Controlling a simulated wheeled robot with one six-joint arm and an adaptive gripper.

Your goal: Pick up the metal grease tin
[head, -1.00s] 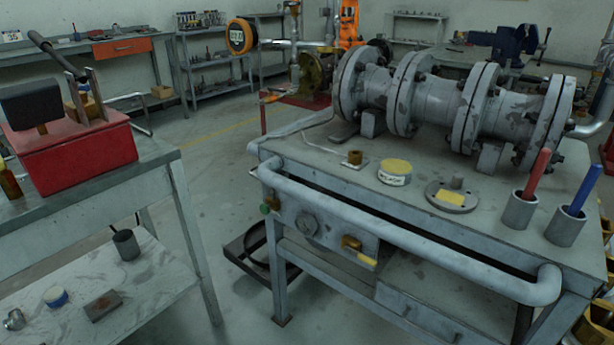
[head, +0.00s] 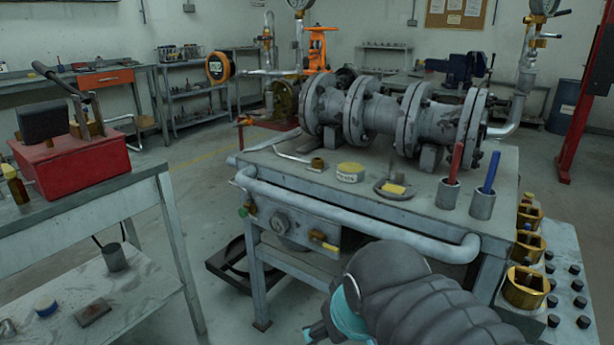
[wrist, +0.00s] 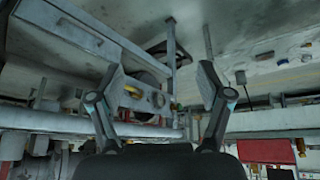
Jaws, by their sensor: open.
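A short round tin (head: 349,173) with a pale, lettered side and a yellow top stands upright on the grey workbench (head: 300,185), near its front-left part. I take it for the grease tin. I cannot make it out in the wrist view. My gripper (wrist: 165,82) shows in the wrist view with its two fingers wide apart and nothing between them. In the head view my arm is at the bottom right, in front of the bench and below its top. The fingers cannot be made out there. The gripper is well apart from the tin.
A tube rail (head: 350,220) runs along the bench front. A flanged pipe assembly (head: 385,115) stands behind the tin. A brass nut (head: 317,163) and a flange disc (head: 393,189) flank it. Cups with red (head: 456,160) and blue (head: 491,172) sticks stand to the right.

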